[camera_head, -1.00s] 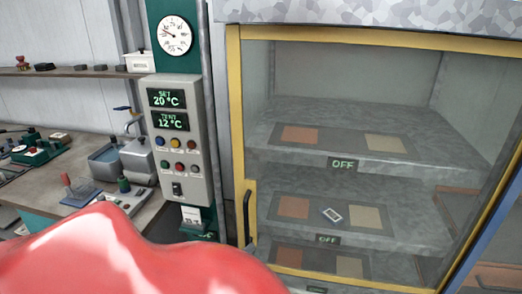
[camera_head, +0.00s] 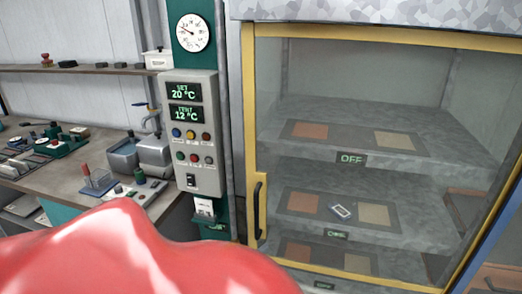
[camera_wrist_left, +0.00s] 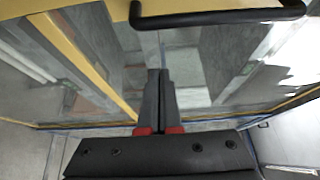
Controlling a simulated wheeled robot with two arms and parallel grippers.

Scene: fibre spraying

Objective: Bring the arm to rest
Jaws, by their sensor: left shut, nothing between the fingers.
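My left gripper (camera_wrist_left: 158,76) shows in the left wrist view with its two dark fingers together and nothing between them. It is in front of the glass door of a yellow-framed cabinet (camera_head: 249,130), apart from the black door handle (camera_wrist_left: 220,17) at the top of that view. In the head view the gripper itself cannot be made out. A large red glossy part of mine fills the bottom left there. The handle shows on the left side of the door frame (camera_head: 257,208). The door looks shut. My right gripper is in neither view.
A small pale item (camera_head: 340,212) lies on the cabinet's middle shelf. A control panel (camera_head: 190,135) reads set 20 °C and 12 °C below it. A workbench (camera_head: 70,184) with small tools and containers stands at the left.

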